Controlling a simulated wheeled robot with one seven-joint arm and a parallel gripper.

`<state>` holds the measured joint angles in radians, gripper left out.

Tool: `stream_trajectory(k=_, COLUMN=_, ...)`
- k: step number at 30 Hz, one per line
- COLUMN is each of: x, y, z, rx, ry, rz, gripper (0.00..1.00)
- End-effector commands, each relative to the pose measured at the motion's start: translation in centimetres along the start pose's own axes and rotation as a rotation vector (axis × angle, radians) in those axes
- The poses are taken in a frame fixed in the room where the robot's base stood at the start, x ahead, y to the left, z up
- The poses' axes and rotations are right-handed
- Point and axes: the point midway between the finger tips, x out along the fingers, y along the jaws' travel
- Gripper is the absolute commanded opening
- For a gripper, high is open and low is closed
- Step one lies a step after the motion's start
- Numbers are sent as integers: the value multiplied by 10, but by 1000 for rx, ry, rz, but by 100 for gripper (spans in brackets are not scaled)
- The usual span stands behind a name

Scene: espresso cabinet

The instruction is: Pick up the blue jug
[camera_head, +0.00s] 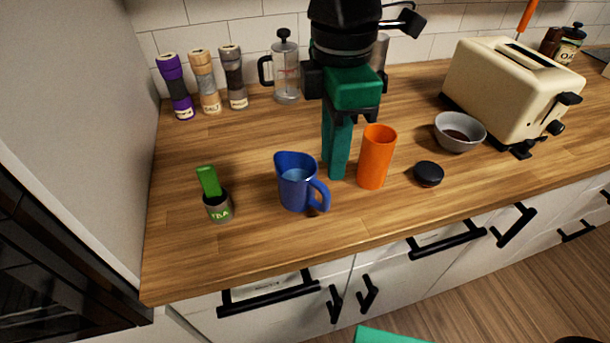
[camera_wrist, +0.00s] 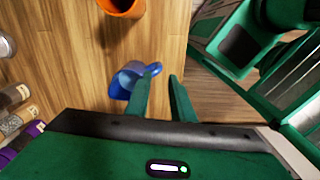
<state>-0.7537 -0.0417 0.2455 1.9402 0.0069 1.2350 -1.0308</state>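The blue jug (camera_head: 293,188) stands upright on the wooden counter, its handle toward the lower right. In the wrist view the jug (camera_wrist: 121,84) shows just left of the fingertips, partly hidden by the left finger, with its handle close to the gap between the tips. My gripper (camera_head: 337,176) points down, its green fingers appearing between the jug and an orange cup in the head view. The fingers (camera_wrist: 160,79) are apart with nothing held between them. I cannot tell the exact height of the fingertips over the counter.
The orange cup (camera_head: 376,157) stands close to the right of my gripper. A round black lid (camera_head: 428,174), a grey bowl (camera_head: 459,132) and a cream toaster (camera_head: 507,88) are further right. A French press (camera_head: 286,75) is behind.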

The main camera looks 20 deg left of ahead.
Motion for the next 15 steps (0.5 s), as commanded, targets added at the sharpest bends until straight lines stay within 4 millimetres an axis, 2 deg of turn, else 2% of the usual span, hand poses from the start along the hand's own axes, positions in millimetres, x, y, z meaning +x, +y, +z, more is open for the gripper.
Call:
stream_trajectory(k=3, x=9, y=-2, z=-9, rx=-36, ry=1, rz=-3, gripper=22)
stream_trajectory(k=9, x=38, y=-2, z=-8, rx=-33, ry=0, rz=-4, gripper=22)
stream_trajectory(k=15, x=55, y=-1, z=-7, rx=-32, ry=1, rz=-2, gripper=22)
